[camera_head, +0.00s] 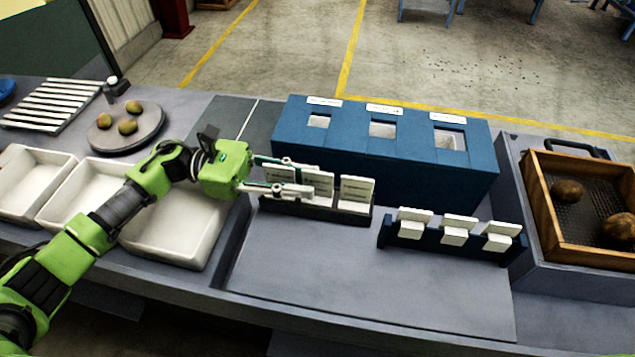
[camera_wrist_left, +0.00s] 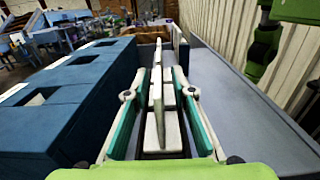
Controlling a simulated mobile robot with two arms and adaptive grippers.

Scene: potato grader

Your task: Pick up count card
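White count cards (camera_head: 356,190) stand upright in a dark rack (camera_head: 318,210) in front of the blue box. My left gripper (camera_head: 300,176) reaches in from the left, with its two fingers apart on either side of the left cards and partly hiding them. In the left wrist view, an upright card (camera_wrist_left: 157,100) stands between the open fingers of my left gripper (camera_wrist_left: 158,96), with a visible gap on each side. More cards stand in line behind it. My right gripper does not show; only a green part of my right arm shows in the left wrist view.
A blue box (camera_head: 400,165) with three openings stands behind the rack. A dark blue holder (camera_head: 450,245) with three white tags is to the right. White trays (camera_head: 165,225) are at left, and a wooden sieve (camera_head: 545,215) with potatoes at right. The front table surface (camera_head: 370,290) is clear.

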